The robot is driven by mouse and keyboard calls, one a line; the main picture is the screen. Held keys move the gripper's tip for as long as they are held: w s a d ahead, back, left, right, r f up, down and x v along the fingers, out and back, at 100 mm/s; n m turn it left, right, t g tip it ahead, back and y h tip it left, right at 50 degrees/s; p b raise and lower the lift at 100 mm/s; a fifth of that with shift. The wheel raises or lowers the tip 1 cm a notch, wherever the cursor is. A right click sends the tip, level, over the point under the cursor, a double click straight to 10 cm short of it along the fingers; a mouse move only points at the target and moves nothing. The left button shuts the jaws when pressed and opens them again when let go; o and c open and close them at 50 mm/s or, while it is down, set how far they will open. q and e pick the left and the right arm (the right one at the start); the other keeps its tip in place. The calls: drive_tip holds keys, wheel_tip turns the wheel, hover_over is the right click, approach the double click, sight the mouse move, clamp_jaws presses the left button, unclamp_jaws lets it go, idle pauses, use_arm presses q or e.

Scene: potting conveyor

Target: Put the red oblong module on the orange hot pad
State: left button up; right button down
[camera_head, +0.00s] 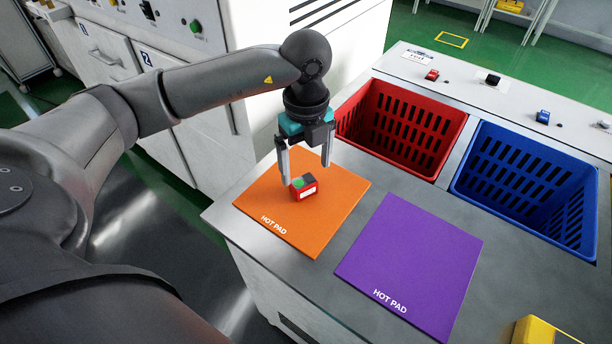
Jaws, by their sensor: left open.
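The red oblong module (307,194) rests on the orange hot pad (265,212), near its middle. It is a small red block with a green spot and a dark patch on top and a white label on its side. My left gripper (305,172) points down just over the module, its two grey fingers apart. One finger is beside the module's left end and the other is behind it. I cannot tell whether the fingers touch it. My right gripper is not in view.
A purple hot pad (402,262) lies to the right. A red basket (411,158) and a blue basket (462,205) sit behind the pads. A yellow object (535,330) is cut off at the bottom right. A white cabinet (317,45) stands at the back.

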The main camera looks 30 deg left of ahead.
sight(306, 185)
use_arm(q)
wheel_tip(306, 185, up, 6)
drive_tip(key=shift+f+p, duration=0.1)
drive_tip(key=shift+p, duration=0.25)
idle(0.4)
